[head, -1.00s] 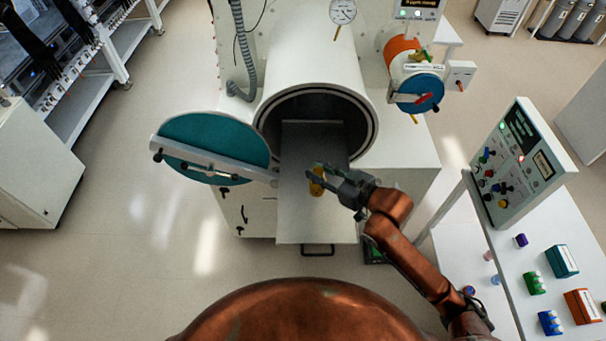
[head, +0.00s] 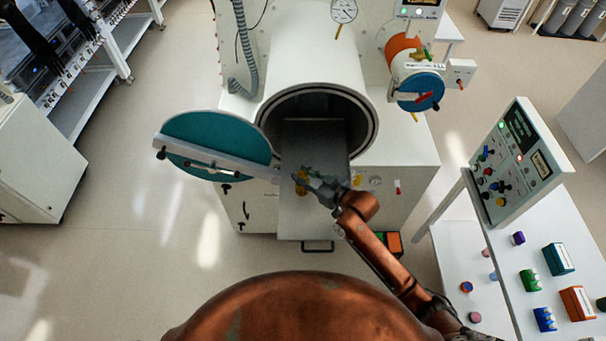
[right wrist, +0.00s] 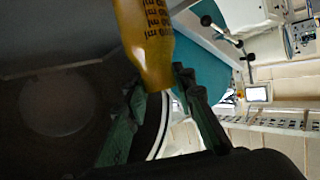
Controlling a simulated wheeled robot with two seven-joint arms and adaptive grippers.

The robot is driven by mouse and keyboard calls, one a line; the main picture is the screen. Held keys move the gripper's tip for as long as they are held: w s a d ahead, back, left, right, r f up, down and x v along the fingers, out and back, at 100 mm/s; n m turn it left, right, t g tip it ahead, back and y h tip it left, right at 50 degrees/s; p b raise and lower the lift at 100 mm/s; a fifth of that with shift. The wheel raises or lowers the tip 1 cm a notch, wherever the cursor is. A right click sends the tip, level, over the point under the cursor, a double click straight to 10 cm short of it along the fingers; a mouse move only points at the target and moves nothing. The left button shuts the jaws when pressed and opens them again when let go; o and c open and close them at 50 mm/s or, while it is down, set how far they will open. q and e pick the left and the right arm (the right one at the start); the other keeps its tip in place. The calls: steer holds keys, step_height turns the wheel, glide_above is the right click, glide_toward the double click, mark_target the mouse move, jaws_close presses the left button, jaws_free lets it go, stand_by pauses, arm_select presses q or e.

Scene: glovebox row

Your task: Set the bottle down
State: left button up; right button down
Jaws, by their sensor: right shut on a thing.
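The yellow bottle (head: 301,181) is held over the grey sliding tray (head: 300,220) that sticks out of the round chamber opening. My right gripper (head: 305,182) is shut on it. In the right wrist view the bottle (right wrist: 148,45), with dark lettering, sits between the two fingers of the gripper (right wrist: 157,85). Whether the bottle's base touches the tray cannot be told. My left gripper is not in view.
The round teal door (head: 215,140) stands open at the left of the chamber (head: 318,85). A small port with a blue cap (head: 420,92) is on the right. A white table (head: 500,265) with a control panel (head: 515,160) and several small coloured items stands at the right.

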steer(key=shift+f, duration=0.1)
steer(key=c, duration=2.1)
jaws_free()
steer(key=shift+f, duration=0.15)
steer(key=o, duration=0.5)
steer(key=shift+r, duration=0.25)
steer(key=shift+s+d, duration=0.25)
steer(key=shift+d, duration=0.05)
steer(key=b+v, duration=0.1)
steer(key=v, duration=1)
steer(key=shift+b, duration=0.3)
steer(key=shift+s+r, duration=0.1)
